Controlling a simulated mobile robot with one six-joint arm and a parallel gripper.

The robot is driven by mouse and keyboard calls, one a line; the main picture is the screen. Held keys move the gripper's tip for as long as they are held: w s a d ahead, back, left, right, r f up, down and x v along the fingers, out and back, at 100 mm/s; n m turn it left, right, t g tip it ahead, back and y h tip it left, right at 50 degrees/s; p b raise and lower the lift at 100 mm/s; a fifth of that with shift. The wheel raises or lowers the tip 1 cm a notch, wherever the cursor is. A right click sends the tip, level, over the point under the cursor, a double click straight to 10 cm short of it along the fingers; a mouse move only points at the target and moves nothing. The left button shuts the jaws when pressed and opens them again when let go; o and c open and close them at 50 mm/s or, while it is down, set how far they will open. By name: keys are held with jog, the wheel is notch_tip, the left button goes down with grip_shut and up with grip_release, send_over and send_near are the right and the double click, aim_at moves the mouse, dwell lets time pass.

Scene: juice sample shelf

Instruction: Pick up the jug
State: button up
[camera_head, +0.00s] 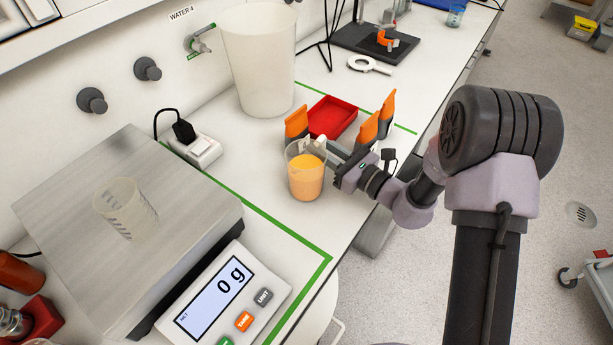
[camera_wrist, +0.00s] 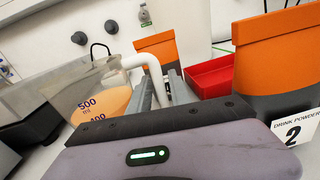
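The jug (camera_head: 306,178) is a clear beaker-like vessel with orange liquid and a white handle. It appears upright near the front edge of the bench; I cannot tell whether its base touches the surface. In the wrist view the jug (camera_wrist: 92,98) is at the left, with a blue 500 mark on its side and its handle toward me. My gripper (camera_head: 333,158) reaches in from the right at the handle.
Orange-topped containers (camera_head: 297,122) and a red tray (camera_head: 332,117) are close behind the jug. A large white bucket (camera_head: 262,70) stands by the wall. A scale (camera_head: 85,215) reading 0 g, with an empty clear beaker (camera_head: 120,207) on it, is at left.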

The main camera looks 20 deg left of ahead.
grip_shut()
dwell(1.4)
